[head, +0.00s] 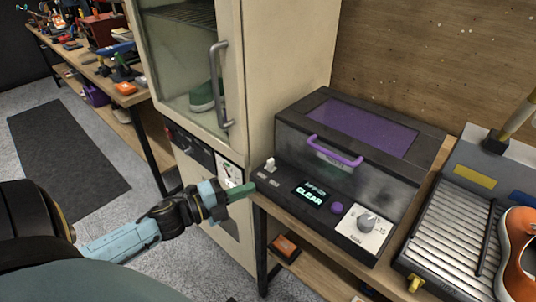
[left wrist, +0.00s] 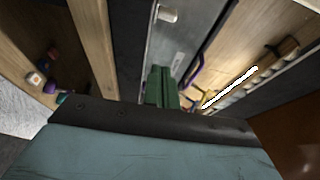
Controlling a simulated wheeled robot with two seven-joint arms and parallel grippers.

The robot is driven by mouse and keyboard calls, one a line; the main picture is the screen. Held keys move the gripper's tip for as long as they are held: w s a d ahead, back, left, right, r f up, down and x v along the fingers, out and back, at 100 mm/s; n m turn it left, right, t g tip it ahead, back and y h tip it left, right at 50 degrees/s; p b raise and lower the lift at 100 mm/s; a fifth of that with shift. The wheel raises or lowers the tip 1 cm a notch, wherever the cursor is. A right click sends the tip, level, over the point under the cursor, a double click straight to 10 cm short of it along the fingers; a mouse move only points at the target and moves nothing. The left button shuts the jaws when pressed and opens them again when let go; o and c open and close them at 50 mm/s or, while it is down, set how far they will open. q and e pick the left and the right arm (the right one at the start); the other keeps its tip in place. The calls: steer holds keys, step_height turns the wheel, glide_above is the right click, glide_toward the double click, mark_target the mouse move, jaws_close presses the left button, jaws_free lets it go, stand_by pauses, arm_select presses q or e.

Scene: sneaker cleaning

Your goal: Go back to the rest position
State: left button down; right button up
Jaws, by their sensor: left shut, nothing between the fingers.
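My left gripper (head: 240,191) is shut and empty. Its green fingers are pressed together, close to the front left edge of the grey machine with the purple lid handle (head: 335,151). I cannot tell if they touch its edge. In the left wrist view the shut green fingers of my left gripper (left wrist: 161,85) point up toward the dark machine front. My right gripper is not in view.
A cream cabinet (head: 292,47) with a glass door stands behind the gripper, a green shoe (head: 203,97) inside. The machine's display reads CLEAR. An orange sneaker (head: 517,255) rests on a ribbed tray (head: 447,245) at right. Open floor (head: 75,150) lies at left.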

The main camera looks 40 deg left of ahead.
arm_select(q)
steer(key=s+a+f+n+g+y, duration=0.1)
steer(key=s+f+n+g+y, duration=0.25)
steer(key=f, duration=0.65)
steer(key=s+a+f+n+g+y, duration=0.15)
steer(key=s+f+n, duration=0.35)
steer(key=f, duration=0.6)
steer(key=s+a+f+n+g+y, duration=0.1)
steer(key=s+f+n+y, duration=0.3)
steer(key=f, duration=0.6)
steer(key=s+d+f+n+g, duration=0.2)
steer(key=s+d+f+g, duration=0.1)
steer(key=s, duration=0.4)
steer(key=s+d+f+n+g+h, duration=0.1)
steer(key=s+d+f+n+g, duration=0.2)
steer(key=s+d+f, duration=0.2)
steer(key=s+d+f+n+g, duration=0.2)
steer(key=s+d+f, duration=0.3)
steer(key=s, duration=0.5)
step_height(320, 180, down, 3)
steer(key=shift+s+r+n+g+h, duration=0.1)
steer(key=shift+s+n+g+h, duration=0.2)
steer(key=shift+g, duration=0.4)
steer(key=shift+w, duration=0.1)
